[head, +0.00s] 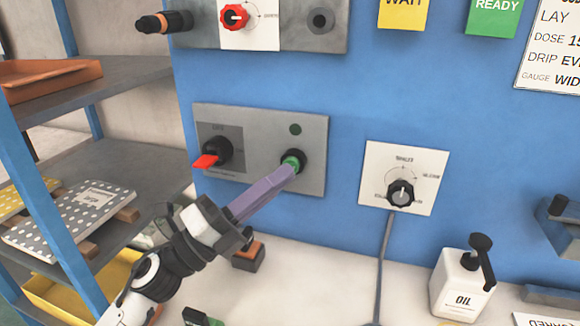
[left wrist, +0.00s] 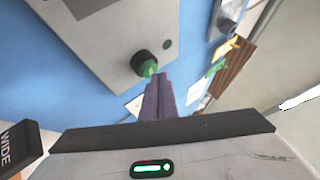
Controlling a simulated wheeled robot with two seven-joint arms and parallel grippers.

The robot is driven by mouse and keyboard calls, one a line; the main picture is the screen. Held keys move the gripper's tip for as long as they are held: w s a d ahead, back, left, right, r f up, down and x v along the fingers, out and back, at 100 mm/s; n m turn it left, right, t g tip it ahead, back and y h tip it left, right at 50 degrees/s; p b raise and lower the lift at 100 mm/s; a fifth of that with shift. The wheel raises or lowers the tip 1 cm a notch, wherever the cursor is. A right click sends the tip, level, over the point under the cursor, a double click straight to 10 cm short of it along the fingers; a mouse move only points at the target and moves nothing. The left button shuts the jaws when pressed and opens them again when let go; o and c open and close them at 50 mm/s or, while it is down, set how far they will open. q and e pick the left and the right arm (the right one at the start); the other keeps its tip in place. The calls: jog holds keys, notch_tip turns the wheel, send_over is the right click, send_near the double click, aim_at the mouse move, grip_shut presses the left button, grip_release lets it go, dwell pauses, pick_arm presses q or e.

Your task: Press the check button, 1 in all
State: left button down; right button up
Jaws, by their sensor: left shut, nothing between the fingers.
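The check button, a green button in a black collar (head: 293,160), sits on the right part of a grey panel (head: 262,122) on the blue wall. It also shows in the left wrist view (left wrist: 147,67). My left gripper (head: 291,170) is shut and empty, its purple-grey fingers pointing at the button. In both views the fingertips are at the button's green face; I cannot tell whether they press it. A dark green round spot (head: 295,129) is above the button. My right gripper is not in view.
A black rotary switch with a red handle (head: 207,160) is left of the button on the same panel. A white dial plate (head: 404,165) is to the right. An oil can (head: 463,283) stands on the counter below. Shelves (head: 110,210) fill the left side.

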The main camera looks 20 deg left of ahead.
pick_arm(q)
jog(key=shift+w, duration=0.55)
dwell(0.7)
jog(key=shift+s, duration=1)
jog(key=shift+s+a, duration=0.1)
jog(key=shift+s, duration=2.4)
